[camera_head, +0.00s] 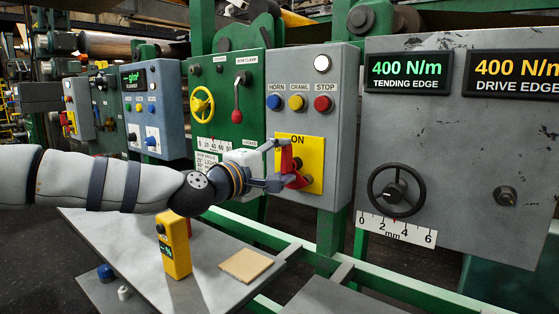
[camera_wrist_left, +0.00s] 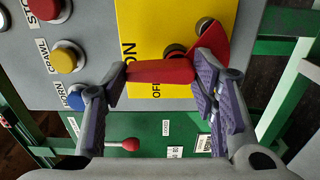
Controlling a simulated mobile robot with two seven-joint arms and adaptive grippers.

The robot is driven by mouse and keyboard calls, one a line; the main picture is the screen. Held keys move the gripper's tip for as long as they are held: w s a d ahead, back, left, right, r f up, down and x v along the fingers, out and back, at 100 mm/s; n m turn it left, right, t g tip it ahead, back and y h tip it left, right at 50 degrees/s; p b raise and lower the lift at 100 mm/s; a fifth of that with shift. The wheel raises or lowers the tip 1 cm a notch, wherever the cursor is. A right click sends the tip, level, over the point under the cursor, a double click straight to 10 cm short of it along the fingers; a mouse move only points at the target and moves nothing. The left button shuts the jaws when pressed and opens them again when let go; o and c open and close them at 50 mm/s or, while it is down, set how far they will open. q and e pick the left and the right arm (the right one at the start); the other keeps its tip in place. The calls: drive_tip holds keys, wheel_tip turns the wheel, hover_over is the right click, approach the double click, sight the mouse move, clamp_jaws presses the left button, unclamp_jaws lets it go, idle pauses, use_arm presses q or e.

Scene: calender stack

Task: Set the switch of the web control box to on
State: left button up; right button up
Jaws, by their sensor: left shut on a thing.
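The web control box (camera_head: 340,110) is the grey box with a blue HORN, a yellow CRAWL and a red STOP button, right of centre in the head view. Its switch is a red lever (camera_head: 287,160) on a yellow plate (camera_head: 314,160) marked ON at the top. The lever also shows in the left wrist view (camera_wrist_left: 160,71), with an OFF mark beside it. My left gripper (camera_head: 283,167) reaches in from the left and is shut on the red lever, a finger at each end of it. The fingers partly hide the lever's pivot. My right gripper is out of view.
A green panel (camera_head: 222,90) with a yellow handwheel and red-knobbed lever stands left of the box. A grey tension panel (camera_head: 480,130) with a black handwheel is to its right. Below, a grey shelf (camera_head: 215,285) holds a yellow handheld device (camera_head: 176,250) and a tan square (camera_head: 246,265).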

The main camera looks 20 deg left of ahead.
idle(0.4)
use_arm(q)
drive_tip(key=o, duration=1.2)
drive_tip(key=shift+c, duration=0.2)
drive_tip(key=shift+s, duration=0.1)
drive_tip(key=v, duration=1.2)
